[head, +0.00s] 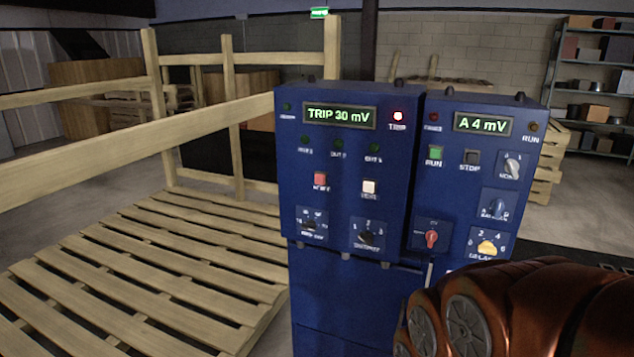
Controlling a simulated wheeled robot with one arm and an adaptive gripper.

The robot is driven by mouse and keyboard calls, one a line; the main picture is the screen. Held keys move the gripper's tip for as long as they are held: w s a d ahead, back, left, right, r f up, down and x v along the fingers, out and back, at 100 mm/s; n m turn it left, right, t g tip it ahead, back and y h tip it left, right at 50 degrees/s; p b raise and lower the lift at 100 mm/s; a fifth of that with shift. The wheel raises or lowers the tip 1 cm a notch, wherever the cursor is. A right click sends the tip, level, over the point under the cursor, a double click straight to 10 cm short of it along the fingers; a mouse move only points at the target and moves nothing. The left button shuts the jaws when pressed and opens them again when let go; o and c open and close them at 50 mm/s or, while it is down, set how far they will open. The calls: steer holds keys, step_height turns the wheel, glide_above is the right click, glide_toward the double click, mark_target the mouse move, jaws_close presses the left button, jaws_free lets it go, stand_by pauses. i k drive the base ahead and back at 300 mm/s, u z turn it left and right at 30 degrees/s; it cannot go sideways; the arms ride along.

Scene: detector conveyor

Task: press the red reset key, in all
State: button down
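The red key (320,180) sits on the left blue control box (300,240), left of a white key (369,187). Its small label is blurred. It looks unpressed, and nothing touches it. Above it, the green display (339,116) reads "TRIP 30 mV", and the red TRIP lamp (398,116) is lit. My copper-coloured arm fills the lower right of the head view, in front of the cabinet's lower right part. My gripper cannot be made out in this view.
The right box (416,180) has a display (482,124) reading "A 4 mV", a green RUN key (435,154), a dark STOP key (471,158) and several knobs. A wooden pallet (150,265) and rails (130,145) lie left. Shelves (596,92) stand back right.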

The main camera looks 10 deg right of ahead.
mark_target(319, 178)
steer(key=k, duration=1.3)
steer(key=u, duration=0.7)
steer(key=i, duration=0.7)
steer(key=u, duration=0.8)
steer(key=i, duration=1.05)
steer(key=z, duration=0.85)
steer(key=i, duration=0.9)
steer(key=z, duration=1)
